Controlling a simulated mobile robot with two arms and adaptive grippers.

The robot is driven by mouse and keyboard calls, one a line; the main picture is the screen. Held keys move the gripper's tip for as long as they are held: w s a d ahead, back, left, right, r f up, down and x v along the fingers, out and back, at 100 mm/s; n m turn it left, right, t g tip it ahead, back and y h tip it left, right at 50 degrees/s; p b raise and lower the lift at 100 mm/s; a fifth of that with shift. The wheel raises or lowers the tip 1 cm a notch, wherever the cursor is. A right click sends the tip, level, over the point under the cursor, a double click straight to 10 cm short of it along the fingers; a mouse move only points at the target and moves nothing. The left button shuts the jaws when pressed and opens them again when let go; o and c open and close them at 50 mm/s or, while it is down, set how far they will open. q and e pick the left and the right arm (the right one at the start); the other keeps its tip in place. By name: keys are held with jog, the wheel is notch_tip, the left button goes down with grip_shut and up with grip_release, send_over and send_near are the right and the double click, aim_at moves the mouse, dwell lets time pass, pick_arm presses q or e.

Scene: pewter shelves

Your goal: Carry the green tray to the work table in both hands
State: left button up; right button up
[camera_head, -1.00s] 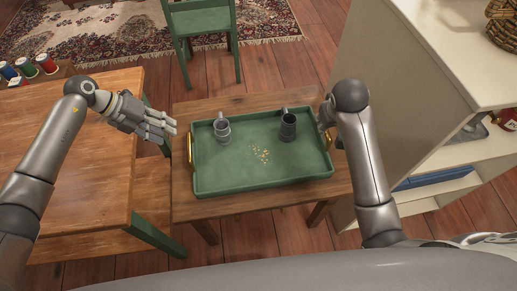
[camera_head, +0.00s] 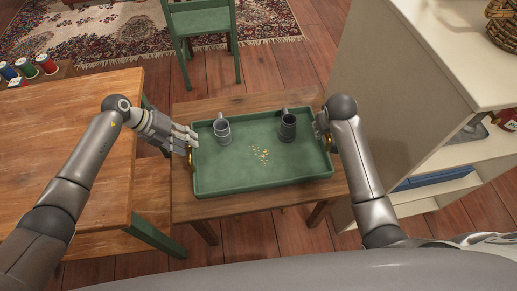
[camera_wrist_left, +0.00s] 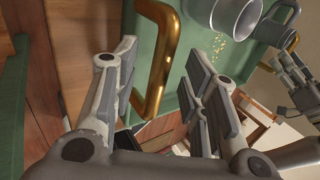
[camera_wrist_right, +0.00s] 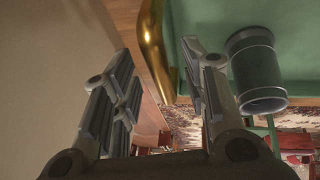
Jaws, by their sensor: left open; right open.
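The green tray (camera_head: 225,178) lies flat on a small wooden table, with two grey mugs on it, a left mug (camera_head: 222,131) and a right mug (camera_head: 288,127), and gold crumbs between them. My left gripper (camera_head: 193,142) is open at the tray's left side. In the left wrist view the brass left handle (camera_wrist_left: 160,65) lies between its spread fingers (camera_wrist_left: 160,75). My right gripper (camera_head: 319,125) is open at the tray's right side. In the right wrist view the brass right handle (camera_wrist_right: 157,55) shows between its fingers (camera_wrist_right: 160,75). Neither gripper is closed on a handle.
A larger wooden table (camera_head: 85,160) stands close on the left, with coloured spools (camera_head: 28,67) behind it. A pale shelf unit (camera_head: 400,75) stands close on the right. A green chair (camera_head: 200,25) and a patterned rug (camera_head: 100,35) are behind.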

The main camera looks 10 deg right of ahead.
pick_arm(q)
jog(key=shift+x, duration=0.95)
pick_arm(e)
jog(key=shift+x, duration=1)
pick_arm(q)
jog(key=shift+c, duration=0.2)
pick_arm(e)
jog(key=shift+c, duration=0.2)
pick_arm(q)
grip_shut()
pick_arm(e)
grip_shut()
pick_arm(q)
jog(key=shift+w+r, duration=0.2)
pick_arm(e)
jog(key=shift+w+r, duration=0.1)
jog(key=shift+r, duration=0.05)
